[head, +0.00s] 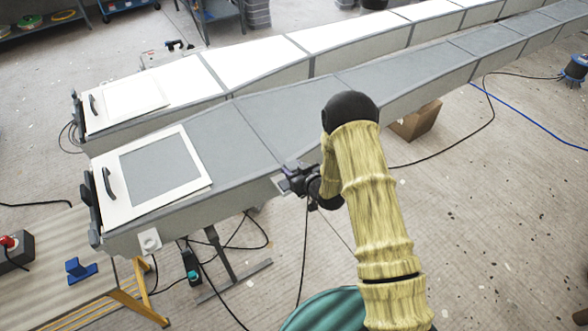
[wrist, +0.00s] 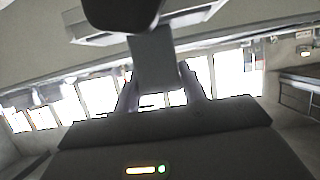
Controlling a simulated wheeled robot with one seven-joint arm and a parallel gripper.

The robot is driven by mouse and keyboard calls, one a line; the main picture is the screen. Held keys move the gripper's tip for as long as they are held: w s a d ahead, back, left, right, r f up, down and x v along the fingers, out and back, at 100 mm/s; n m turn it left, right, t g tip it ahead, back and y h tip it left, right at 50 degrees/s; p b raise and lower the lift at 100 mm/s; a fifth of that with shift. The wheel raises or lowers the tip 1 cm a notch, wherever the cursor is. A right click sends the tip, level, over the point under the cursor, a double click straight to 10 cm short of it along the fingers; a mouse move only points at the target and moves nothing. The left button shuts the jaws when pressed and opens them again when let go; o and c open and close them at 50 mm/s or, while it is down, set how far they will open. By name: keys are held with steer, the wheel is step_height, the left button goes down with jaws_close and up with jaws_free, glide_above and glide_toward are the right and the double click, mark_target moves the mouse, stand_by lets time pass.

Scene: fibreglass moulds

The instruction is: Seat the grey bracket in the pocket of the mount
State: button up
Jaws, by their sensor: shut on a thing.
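My gripper (head: 289,181) is beside the near side wall of the front mould, at the end of my yellow-sleeved arm. In the wrist view its two fingers (wrist: 157,82) are shut on a plain grey piece, which I take as the grey bracket (wrist: 153,55). The bracket sticks out past the fingers, and its lower part is partly hidden between them. In the head view the bracket is too small to tell from the gripper and mould edge. I cannot identify the mount or its pocket for certain. A small white block with a round mark (head: 149,241) is at the front mould's near left edge.
The front mould (head: 205,135) is long and grey, with a white-framed panel at its left end. A white mould (head: 245,60) runs behind it. A blue part (head: 80,269) lies on the bench at lower left. Cables and a cardboard box (head: 417,121) are on the floor.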

steer(key=shift+f, duration=0.1)
steer(key=o, duration=1.1)
steer(key=shift+s, duration=0.1)
steer(key=shift+s+d+r+b, duration=0.2)
steer(key=shift+s+d+b, duration=0.15)
steer(key=shift+s+d, duration=0.05)
steer(key=b+v, duration=0.3)
steer(key=v, duration=1.3)
steer(key=shift+d+r, duration=0.1)
